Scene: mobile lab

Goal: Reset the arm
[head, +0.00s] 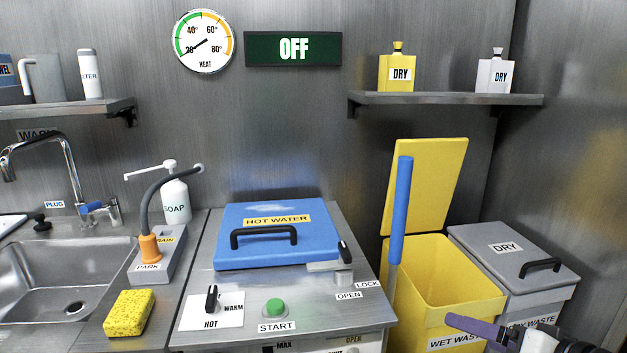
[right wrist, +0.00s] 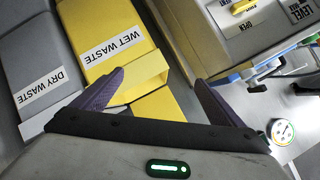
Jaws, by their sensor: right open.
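My right gripper (head: 472,331) shows at the lower right of the head view, in front of the waste bins. Its purple fingers are apart in the right wrist view (right wrist: 160,80), with nothing between them. Beyond them in that view are the yellow wet waste bin (right wrist: 108,20) and the grey dry waste bin (right wrist: 30,60). I cannot tell whether the gripper touches a bin. My left gripper and arm are not in view.
The yellow wet waste bin (head: 450,270) has its lid up; the grey dry waste bin (head: 510,255) is closed. A blue-topped pole (head: 401,210) stands beside them. The hot water unit's blue lid (head: 262,250) is down. A sink (head: 50,275) and yellow sponge (head: 128,312) are left.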

